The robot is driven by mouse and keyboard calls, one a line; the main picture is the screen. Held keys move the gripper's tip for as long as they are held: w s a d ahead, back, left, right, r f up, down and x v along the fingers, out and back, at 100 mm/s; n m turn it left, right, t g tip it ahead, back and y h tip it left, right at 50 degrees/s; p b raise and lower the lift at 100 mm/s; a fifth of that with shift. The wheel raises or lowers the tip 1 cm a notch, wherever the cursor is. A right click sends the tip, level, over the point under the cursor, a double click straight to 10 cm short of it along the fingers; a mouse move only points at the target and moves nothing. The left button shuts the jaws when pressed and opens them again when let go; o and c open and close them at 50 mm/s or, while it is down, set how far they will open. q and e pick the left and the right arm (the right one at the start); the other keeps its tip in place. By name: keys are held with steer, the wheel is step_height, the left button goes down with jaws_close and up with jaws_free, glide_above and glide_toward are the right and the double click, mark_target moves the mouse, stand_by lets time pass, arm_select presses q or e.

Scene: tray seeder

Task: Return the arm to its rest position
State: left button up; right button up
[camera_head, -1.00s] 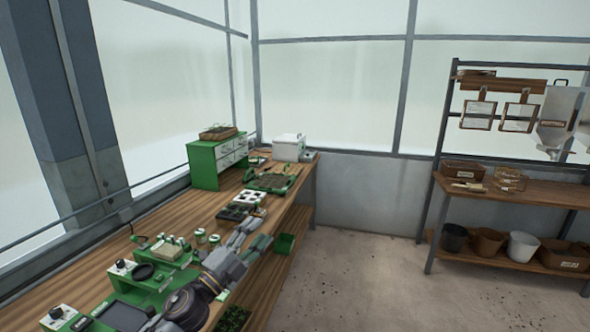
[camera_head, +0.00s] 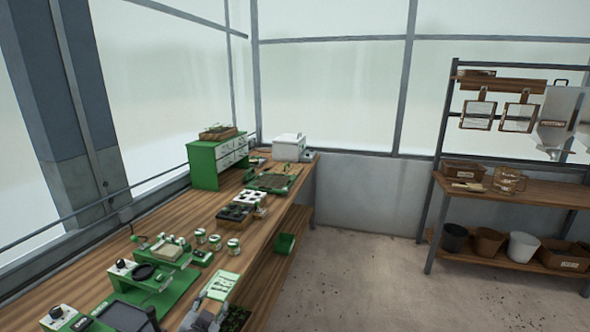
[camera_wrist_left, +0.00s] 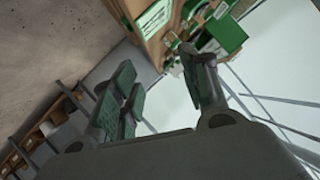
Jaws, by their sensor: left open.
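My left arm and gripper (camera_head: 207,314) show only in part at the bottom edge of the head view, over the front edge of the wooden bench (camera_head: 130,240). In the left wrist view, my left gripper (camera_wrist_left: 160,72) has its green-padded fingers spread wide apart with nothing between them. The wrist view is tilted, with the bench and its green items beyond the fingers. My right gripper shows in neither view.
A green and white card (camera_head: 220,286) lies by the bench's front edge. A rack (camera_head: 520,190) stands at right. The floor between is clear.

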arm_select(q)
steer(key=s+f+n+g, duration=0.1)
steer(key=s+f+g, duration=0.25)
steer(key=s, duration=0.35)
steer(key=s+f+n+g+h, duration=0.1)
steer(key=s+f+g, duration=0.2)
steer(key=s+f, duration=0.3)
steer(key=s+f+n+g, duration=0.1)
steer(key=s+f+g, duration=0.25)
steer(key=s, duration=0.55)
step_height(320, 180, down, 34)
steer(key=s+g, duration=0.1)
steer(key=s, duration=0.1)
steer(key=s+a+f, duration=0.2)
steer(key=s+f, duration=0.7)
steer(key=s, duration=0.2)
steer(key=s+a+f+g, duration=0.1)
steer(key=s+a+f, duration=0.1)
steer(key=s+f, duration=0.7)
steer(key=shift+s+a, duration=0.35)
steer(key=shift+s, duration=0.7)
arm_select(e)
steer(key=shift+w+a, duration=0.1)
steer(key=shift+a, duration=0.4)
